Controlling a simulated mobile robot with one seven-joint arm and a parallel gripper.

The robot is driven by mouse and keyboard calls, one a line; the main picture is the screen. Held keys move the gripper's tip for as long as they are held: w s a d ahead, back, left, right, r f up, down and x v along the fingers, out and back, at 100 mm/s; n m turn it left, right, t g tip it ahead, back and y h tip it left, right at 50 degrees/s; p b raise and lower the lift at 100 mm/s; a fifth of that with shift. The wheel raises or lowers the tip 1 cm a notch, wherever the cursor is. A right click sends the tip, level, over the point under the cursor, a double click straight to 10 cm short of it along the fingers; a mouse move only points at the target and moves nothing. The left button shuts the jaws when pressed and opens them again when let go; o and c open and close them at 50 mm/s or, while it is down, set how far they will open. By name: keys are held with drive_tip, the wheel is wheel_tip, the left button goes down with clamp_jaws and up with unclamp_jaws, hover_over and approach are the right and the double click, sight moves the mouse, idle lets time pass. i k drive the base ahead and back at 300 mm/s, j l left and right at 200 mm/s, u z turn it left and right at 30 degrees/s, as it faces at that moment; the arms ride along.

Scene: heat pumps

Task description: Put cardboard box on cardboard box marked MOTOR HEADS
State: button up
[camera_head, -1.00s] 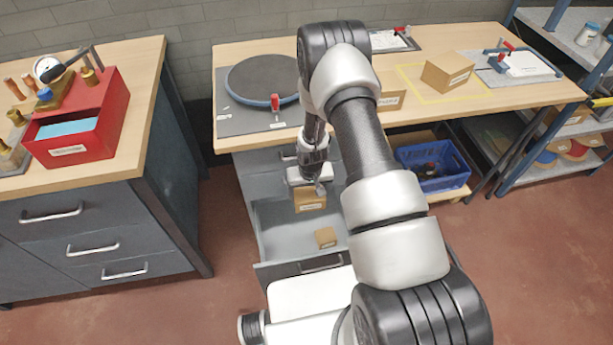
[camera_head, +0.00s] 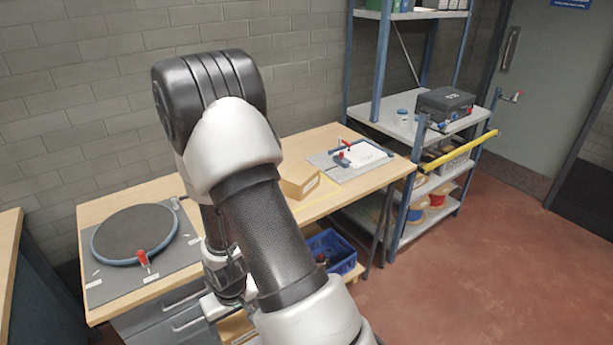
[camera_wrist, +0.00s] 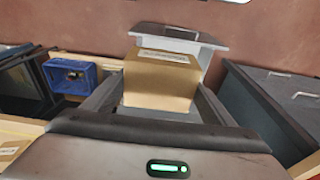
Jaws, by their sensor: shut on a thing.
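My gripper (camera_wrist: 160,112) is shut on a cardboard box (camera_wrist: 160,82), which fills the middle of the wrist view. The box has a pale label whose print I cannot read. An open grey drawer shows around and beyond the held box. In the head view my arm hides most of the gripper and the held box. Another cardboard box (camera_head: 299,182) sits on the wooden workbench (camera_head: 130,197), just right of my arm. I cannot read a MOTOR HEADS marking on any box. The labelled box seen earlier on the bench is hidden behind my arm in the head view.
A round dark turntable (camera_head: 135,234) with a red clamp occupies the bench's left. A clamp board with paper (camera_head: 352,160) lies at the right. A blue crate (camera_head: 330,247) stands under the bench. A shelf rack (camera_head: 410,125) carries a black case (camera_head: 445,104). Red floor at right is clear.

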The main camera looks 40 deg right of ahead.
sight(300, 172)
drive_tip(key=k+l, duration=0.15)
drive_tip(key=l, duration=0.15)
drive_tip(key=k+l, duration=0.1)
drive_tip(key=l, duration=0.15)
drive_tip(key=k+l, duration=0.15)
drive_tip(key=l, duration=1.05)
drive_tip(key=i+l, duration=0.3)
drive_tip(key=l, duration=0.15)
drive_tip(key=i+l, duration=0.3)
drive_tip(key=l, duration=0.15)
